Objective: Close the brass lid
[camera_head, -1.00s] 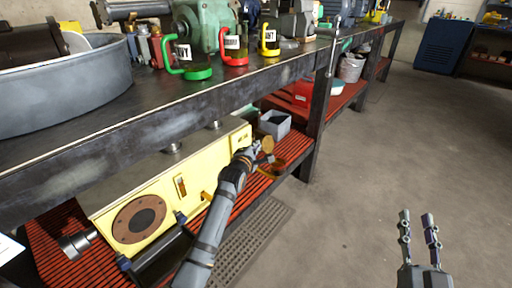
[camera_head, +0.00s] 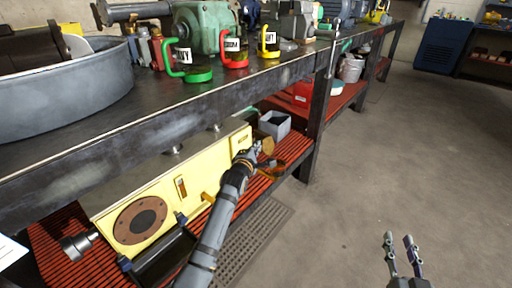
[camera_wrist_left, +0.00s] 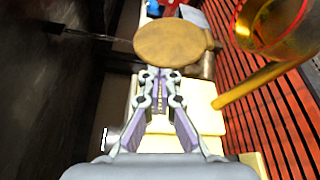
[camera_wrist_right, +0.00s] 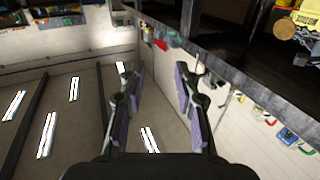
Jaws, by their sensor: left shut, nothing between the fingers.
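The brass lid (camera_head: 268,146) is a round disc beside the right end of the yellow machine (camera_head: 160,197). In the left wrist view the lid (camera_wrist_left: 172,43) stands raised, its round face towards the camera, apart from the open brass cup (camera_wrist_left: 268,45) on its right. My left gripper (camera_head: 253,153) is shut and empty. In the left wrist view its fingertips (camera_wrist_left: 157,74) are just below the lid's lower edge; I cannot tell whether they touch it. My right gripper (camera_head: 399,240) is open and empty over the floor, far from the lid.
The machine sits on a red slatted shelf (camera_head: 58,238) under the dark bench top (camera_head: 150,105). A grey bin (camera_head: 274,124) is behind the lid. A bench leg (camera_head: 318,118) stands to the right. The floor at right is clear.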

